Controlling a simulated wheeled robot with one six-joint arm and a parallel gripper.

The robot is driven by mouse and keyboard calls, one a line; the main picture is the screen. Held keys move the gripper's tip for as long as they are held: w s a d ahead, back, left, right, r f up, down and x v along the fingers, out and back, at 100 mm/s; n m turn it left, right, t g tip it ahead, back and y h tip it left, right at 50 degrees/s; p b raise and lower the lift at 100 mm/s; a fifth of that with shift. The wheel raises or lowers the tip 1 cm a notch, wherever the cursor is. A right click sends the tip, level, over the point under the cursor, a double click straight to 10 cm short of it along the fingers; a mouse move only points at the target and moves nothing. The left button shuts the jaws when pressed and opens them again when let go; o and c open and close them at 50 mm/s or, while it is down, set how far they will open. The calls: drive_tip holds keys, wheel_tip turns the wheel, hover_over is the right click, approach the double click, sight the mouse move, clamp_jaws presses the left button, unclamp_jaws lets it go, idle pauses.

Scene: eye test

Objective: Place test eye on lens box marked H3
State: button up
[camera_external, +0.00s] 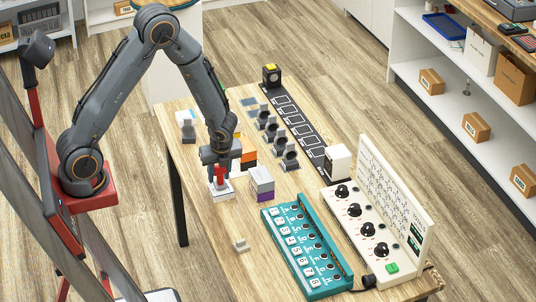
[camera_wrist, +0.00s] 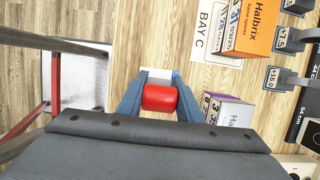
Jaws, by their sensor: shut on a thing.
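My gripper (camera_external: 221,172) points down at the table's near left part. It is shut on a red rounded piece (camera_wrist: 160,97), likely the test eye or its handle. Beneath it is a white box (camera_external: 221,190); I cannot tell whether they touch. In the wrist view a pale piece with a blue edge shows just beyond the red piece. A white and purple box (camera_external: 262,184) stands just right of my gripper; it shows in the wrist view with digits (camera_wrist: 228,112). An orange box (camera_external: 249,157) marked Halbrix stands behind it. I cannot read H3 on any box.
Several grey lens holders (camera_external: 289,160) stand beside a black strip (camera_external: 300,125). A teal key panel (camera_external: 305,250) and a cream panel with black knobs (camera_external: 383,225) lie at the right.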

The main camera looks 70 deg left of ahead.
drive_tip(key=shift+f, duration=0.25)
drive_tip(key=shift+f, duration=0.15)
drive_tip(key=o, duration=1.1)
drive_tip(key=shift+o, duration=0.2)
drive_tip(key=v, duration=1.1)
drive_tip(key=s+d+r+n+h, duration=0.1)
drive_tip(key=s+d+n, duration=0.3)
drive_tip(key=n, duration=0.5)
drive_tip(key=s+d+r+n+t+h, duration=0.1)
drive_tip(key=s+d+n+h, duration=0.1)
drive_tip(key=s+d+n, duration=0.3)
drive_tip(key=shift+s+d+r+n, duration=0.25)
drive_tip(key=shift+s+n, duration=0.8)
drive_tip(key=shift+n, duration=0.95)
